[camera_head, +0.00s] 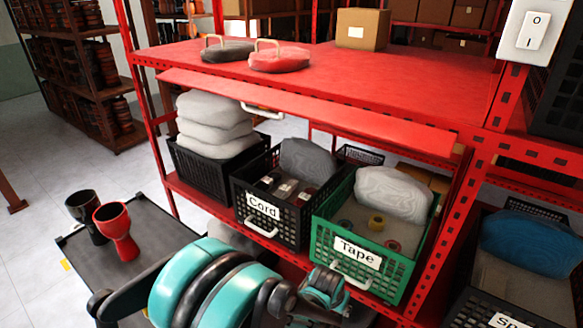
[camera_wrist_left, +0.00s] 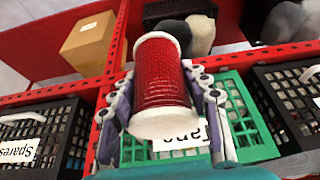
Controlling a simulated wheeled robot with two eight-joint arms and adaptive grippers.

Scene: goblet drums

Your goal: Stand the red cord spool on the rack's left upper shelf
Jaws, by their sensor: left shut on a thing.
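The red cord spool (camera_wrist_left: 160,75) shows in the left wrist view, a red wound cylinder with white end discs, slightly tilted. My left gripper (camera_wrist_left: 160,88) is shut on it, with a finger on each side. In the head view my left gripper (camera_head: 325,288) is low in front of the green bin; I cannot make out the spool there. The rack's red upper shelf (camera_head: 370,85) is above and behind the gripper. My right gripper is in neither view.
On the upper shelf stand a dark round case (camera_head: 228,51), a red round case (camera_head: 280,61) and a cardboard box (camera_head: 363,29). Below are the black Cord bin (camera_head: 262,222) and green Tape bin (camera_head: 352,266). A cart (camera_head: 150,225) with goblet drums (camera_head: 117,231) stands left.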

